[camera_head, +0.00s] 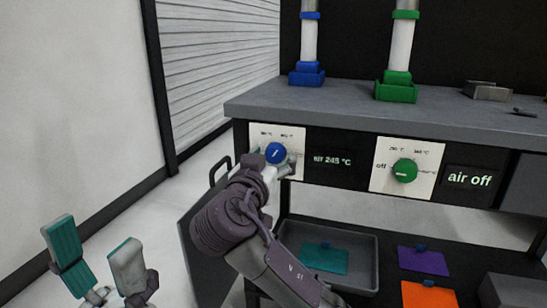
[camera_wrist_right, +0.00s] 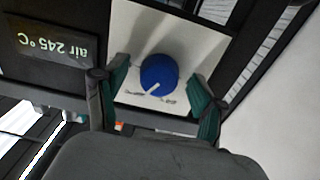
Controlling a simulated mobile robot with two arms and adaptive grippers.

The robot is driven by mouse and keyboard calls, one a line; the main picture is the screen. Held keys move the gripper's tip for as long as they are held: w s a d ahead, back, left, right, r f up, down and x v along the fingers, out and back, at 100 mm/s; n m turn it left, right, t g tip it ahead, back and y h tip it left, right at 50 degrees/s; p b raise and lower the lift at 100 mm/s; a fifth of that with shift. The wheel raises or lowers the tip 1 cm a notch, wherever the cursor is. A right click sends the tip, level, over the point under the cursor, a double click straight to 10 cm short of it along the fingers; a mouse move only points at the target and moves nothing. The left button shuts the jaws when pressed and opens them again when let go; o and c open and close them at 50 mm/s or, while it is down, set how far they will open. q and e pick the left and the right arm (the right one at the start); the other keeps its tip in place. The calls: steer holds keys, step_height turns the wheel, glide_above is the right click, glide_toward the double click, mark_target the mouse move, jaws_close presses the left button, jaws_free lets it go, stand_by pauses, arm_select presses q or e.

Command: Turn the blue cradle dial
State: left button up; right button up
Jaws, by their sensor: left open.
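The blue cradle dial (camera_head: 275,153) sits on a white panel on the bench front, below the blue cradle. The display (camera_head: 332,160) beside it appears to read "air 245 °C". In the right wrist view, which is upside down, the blue dial (camera_wrist_right: 159,73) has a pale pointer line. My right gripper (camera_wrist_right: 158,74) is open, with one teal-padded finger on each side of the dial and a visible gap on both sides. My left gripper (camera_head: 97,253) is open and empty at the lower left, far from the bench.
A green dial (camera_head: 404,170) with an "air off" display is further right. The blue cradle (camera_head: 307,75) and green cradle (camera_head: 397,88) hold upright tools on the bench top (camera_head: 345,98). Below, a grey tray (camera_head: 365,262) holds a teal sheet; purple and orange sheets lie right of it.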

steer(key=c, duration=1.1)
